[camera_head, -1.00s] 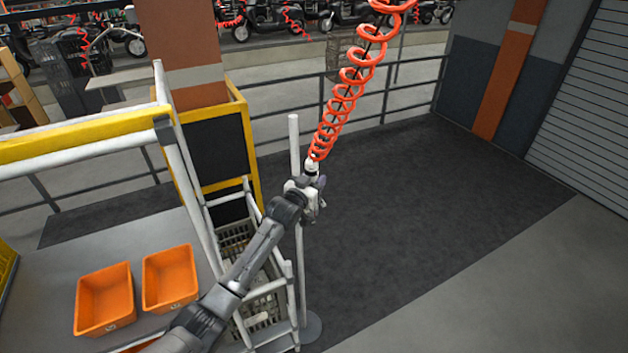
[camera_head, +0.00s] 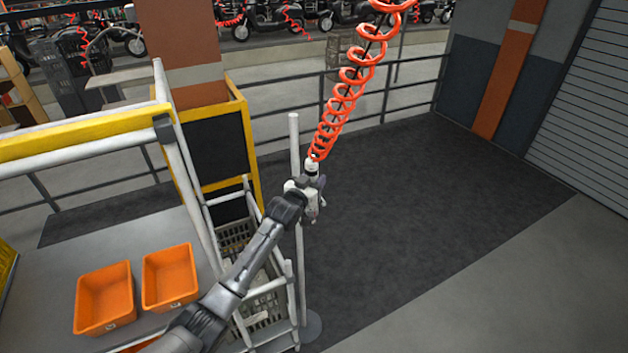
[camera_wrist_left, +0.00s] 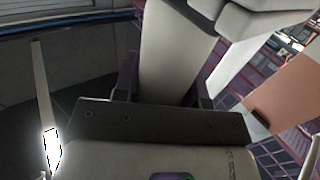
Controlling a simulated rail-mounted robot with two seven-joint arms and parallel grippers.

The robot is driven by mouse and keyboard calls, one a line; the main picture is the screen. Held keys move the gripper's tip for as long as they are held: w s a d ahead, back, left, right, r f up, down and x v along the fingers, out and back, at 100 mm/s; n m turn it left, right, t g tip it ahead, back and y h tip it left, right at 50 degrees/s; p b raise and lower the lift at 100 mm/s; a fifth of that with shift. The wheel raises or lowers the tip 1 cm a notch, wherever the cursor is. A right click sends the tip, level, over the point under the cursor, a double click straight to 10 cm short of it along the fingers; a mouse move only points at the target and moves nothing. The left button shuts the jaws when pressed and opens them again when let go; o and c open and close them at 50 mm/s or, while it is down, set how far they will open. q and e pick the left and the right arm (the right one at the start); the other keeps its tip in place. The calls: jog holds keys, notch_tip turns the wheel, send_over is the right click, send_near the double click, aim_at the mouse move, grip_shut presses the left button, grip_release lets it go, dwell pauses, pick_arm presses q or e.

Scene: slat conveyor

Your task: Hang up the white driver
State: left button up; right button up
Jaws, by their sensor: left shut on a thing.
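The white driver (camera_head: 312,167) hangs at the lower end of a red coiled hose in the head view, with its top joined to the hose. My left gripper (camera_head: 313,190) is at the driver and shut on it, next to the top part of a white upright pole (camera_head: 294,150). In the left wrist view a pale thick body, the driver (camera_wrist_left: 174,55), stands between the dark fingers of my left gripper (camera_wrist_left: 165,90). The driver's lower part is mostly hidden by the gripper in the head view. My right gripper is not in view.
The red coiled hose (camera_head: 344,92) runs up to the top edge. A white rack with grey crates (camera_head: 265,300) stands below my left arm. The dark floor mat (camera_head: 430,200) at right is clear.

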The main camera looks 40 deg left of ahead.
pick_arm(q)
jog(key=o, duration=1)
jog(key=shift+o, duration=1.2)
jog(key=shift+f, duration=0.15)
jog(key=b+v, duration=0.1)
jog(key=v, duration=1.2)
jog(key=shift+s+b, duration=0.3)
jog(key=shift+s, duration=0.1)
